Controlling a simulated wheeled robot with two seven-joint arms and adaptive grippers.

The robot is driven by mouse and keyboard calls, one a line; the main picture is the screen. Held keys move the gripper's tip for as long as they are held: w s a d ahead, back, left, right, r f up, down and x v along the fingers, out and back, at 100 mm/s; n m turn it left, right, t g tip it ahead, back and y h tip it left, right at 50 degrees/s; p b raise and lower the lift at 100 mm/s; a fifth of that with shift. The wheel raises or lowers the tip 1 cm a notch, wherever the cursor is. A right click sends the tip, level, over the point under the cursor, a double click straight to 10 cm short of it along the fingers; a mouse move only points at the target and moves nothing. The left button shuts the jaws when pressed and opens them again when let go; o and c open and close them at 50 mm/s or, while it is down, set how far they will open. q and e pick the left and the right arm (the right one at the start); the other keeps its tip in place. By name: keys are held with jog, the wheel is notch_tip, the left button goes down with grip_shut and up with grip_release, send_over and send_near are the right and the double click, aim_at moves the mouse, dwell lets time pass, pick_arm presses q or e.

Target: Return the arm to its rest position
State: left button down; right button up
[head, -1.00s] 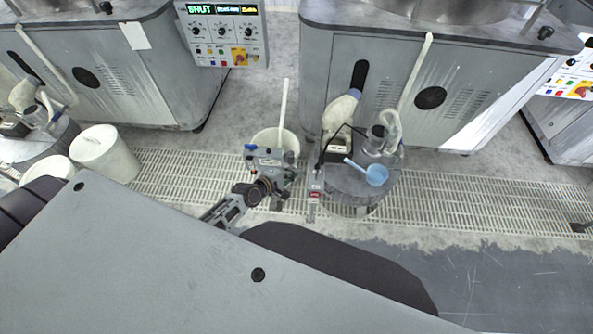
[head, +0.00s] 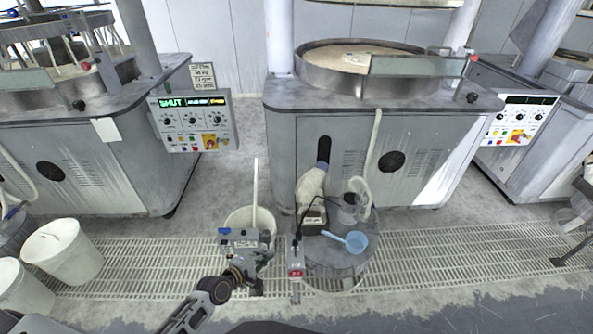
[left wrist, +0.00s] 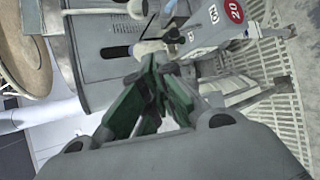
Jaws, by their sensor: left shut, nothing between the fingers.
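My left arm comes in from the lower left in the head view. Its gripper (head: 258,266) is above the floor grating, in front of a white bucket (head: 236,218) and left of a small round stand. In the left wrist view the green-padded fingers (left wrist: 158,78) are closed together with nothing between them. My right gripper does not show in either view.
The round stand (head: 338,262) holds a white bottle (head: 310,187), a blue scoop (head: 355,241) and a dark cup. A stick leans in the bucket. Polishing machines (head: 335,150) stand behind. White bins (head: 62,252) are at left. The grating (head: 440,262) at right is clear.

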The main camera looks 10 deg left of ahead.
pick_arm(q)
jog(key=s+a+f+m+g+y, duration=0.2)
jog(key=s+a+f+m, duration=0.3)
jog(key=f, duration=0.4)
jog(key=s+a+f+m+g+y, duration=0.1)
jog(key=s+a+f+m+g, duration=0.15)
jog(key=s+f+m, duration=0.6)
jog(key=s+a+f+m+g+y, duration=0.15)
jog(key=s+a+f+m, duration=0.3)
jog(key=f, duration=0.65)
jog(key=s+f+m+g, duration=0.1)
jog(key=s+f, duration=0.3)
jog(key=s, duration=0.4)
jog(key=s+f+g+y, duration=0.15)
jog(key=s+f, duration=0.25)
jog(key=s, duration=0.4)
jog(key=s+f+m+g, duration=0.1)
jog(key=s+f+g, duration=0.1)
jog(key=s+f, duration=0.4)
jog(key=s+d+h, duration=0.1)
jog(key=d, duration=0.6)
jog(key=shift+s, duration=0.25)
